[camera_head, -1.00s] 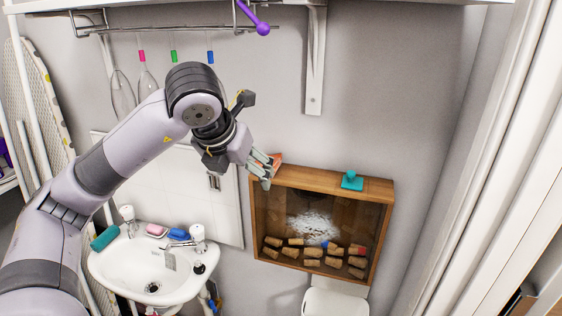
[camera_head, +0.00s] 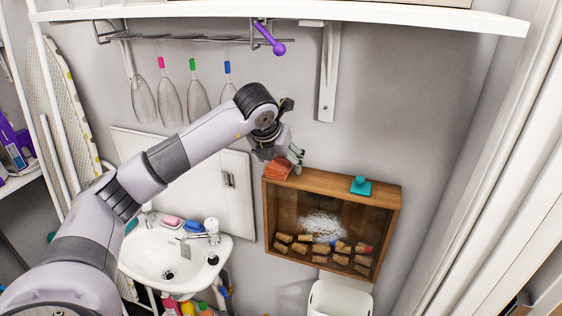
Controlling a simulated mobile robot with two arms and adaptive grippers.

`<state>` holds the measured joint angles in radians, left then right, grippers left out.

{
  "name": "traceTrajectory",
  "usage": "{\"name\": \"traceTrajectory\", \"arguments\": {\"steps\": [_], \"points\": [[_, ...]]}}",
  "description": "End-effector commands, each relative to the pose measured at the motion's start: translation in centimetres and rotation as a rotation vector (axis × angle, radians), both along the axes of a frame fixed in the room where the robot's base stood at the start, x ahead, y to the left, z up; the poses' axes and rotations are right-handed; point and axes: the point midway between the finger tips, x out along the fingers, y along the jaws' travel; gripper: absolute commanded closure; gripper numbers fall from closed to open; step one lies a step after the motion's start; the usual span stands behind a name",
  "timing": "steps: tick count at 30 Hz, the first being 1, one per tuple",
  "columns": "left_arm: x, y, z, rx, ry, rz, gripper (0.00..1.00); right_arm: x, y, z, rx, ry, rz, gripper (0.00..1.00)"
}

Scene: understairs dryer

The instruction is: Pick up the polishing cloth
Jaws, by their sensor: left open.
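A folded orange-red cloth (camera_head: 279,171), which looks like the polishing cloth, lies on the left end of the top of a wooden display box (camera_head: 330,184). My left gripper (camera_head: 297,159) is open and empty, just above and to the right of the cloth, with its fingers over the box top. The gripper's palm hides part of the cloth's upper edge. I cannot tell whether the fingers touch the cloth. My right gripper is not in view.
A teal knobbed object (camera_head: 360,186) stands on the right of the box top. Corks lie behind the box's glass front. A shelf (camera_head: 400,16) with a wire rack, hanging glasses and a purple item is above. A sink (camera_head: 165,257) is lower left.

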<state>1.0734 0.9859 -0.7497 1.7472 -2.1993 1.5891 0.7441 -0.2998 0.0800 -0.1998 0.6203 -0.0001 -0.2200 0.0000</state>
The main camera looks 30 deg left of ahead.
Motion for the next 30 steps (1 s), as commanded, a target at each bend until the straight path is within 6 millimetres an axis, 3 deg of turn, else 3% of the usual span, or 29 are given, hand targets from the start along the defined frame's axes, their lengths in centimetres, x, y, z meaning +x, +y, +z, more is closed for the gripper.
{"name": "traceTrajectory", "arguments": {"steps": [10,30], "points": [[0.45,0.12,-0.83,0.000,0.000,0.000,0.25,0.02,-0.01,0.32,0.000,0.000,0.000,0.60],[0.44,0.12,-0.78,0.000,0.000,0.000,0.70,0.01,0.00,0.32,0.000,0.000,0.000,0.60]]}}
